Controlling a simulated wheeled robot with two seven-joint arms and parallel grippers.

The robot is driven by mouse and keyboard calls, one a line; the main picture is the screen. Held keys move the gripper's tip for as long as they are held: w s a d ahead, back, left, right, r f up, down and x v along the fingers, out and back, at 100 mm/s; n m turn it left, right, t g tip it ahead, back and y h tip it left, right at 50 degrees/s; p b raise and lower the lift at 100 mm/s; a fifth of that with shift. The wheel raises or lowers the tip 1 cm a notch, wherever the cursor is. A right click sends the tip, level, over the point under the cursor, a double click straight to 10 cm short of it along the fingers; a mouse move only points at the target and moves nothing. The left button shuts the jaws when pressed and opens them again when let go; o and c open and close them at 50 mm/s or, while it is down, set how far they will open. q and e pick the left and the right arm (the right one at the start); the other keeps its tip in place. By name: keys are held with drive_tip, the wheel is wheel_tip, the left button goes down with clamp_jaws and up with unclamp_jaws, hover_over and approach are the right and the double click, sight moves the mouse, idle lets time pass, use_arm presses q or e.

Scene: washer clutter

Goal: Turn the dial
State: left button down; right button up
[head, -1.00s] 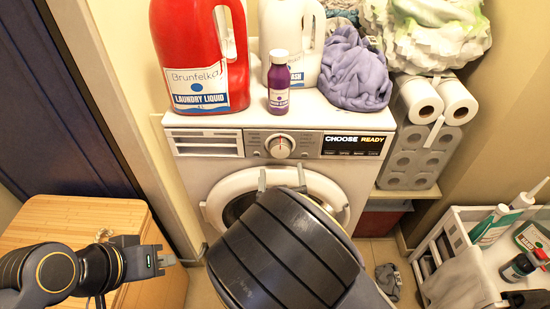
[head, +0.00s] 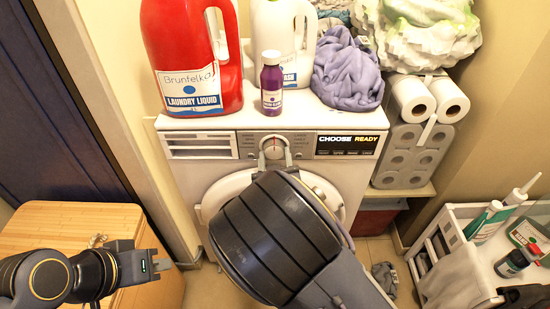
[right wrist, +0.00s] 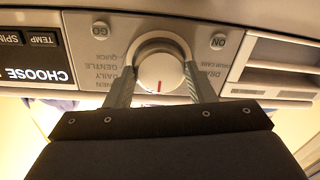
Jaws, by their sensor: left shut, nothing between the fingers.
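The washer's dial (head: 274,147) is a round pale knob with a red mark, in the middle of the control panel. In the right wrist view the dial (right wrist: 160,72) appears upside down, its red mark pointing down in the picture. My right gripper (head: 275,153) has one finger on each side of the dial. In the right wrist view my right gripper's fingers (right wrist: 160,85) lie close against the dial's sides, with no clear gap. My left gripper (head: 168,265) is shut and empty, over the wooden box at lower left.
A red laundry jug (head: 192,60), a purple bottle (head: 271,85), a white jug (head: 283,35) and a purple cloth (head: 346,72) stand on the washer (head: 205,180). Toilet rolls (head: 412,155) are stacked at right. A white cart (head: 455,265) holds bottles at lower right.

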drive_tip(key=shift+c, duration=1)
drive_tip(key=shift+n, duration=0.4)
drive_tip(key=n+p, duration=0.1)
drive_tip(key=n, duration=0.1)
drive_tip(key=shift+r+n, duration=0.1)
drive_tip(key=shift+n, duration=0.2)
drive_tip(key=shift+n+p, duration=0.65)
drive_tip(key=shift+n, duration=1.15)
drive_tip(key=o, duration=1)
drive_tip(key=shift+c, duration=0.2)
drive_tip(key=shift+s, duration=0.1)
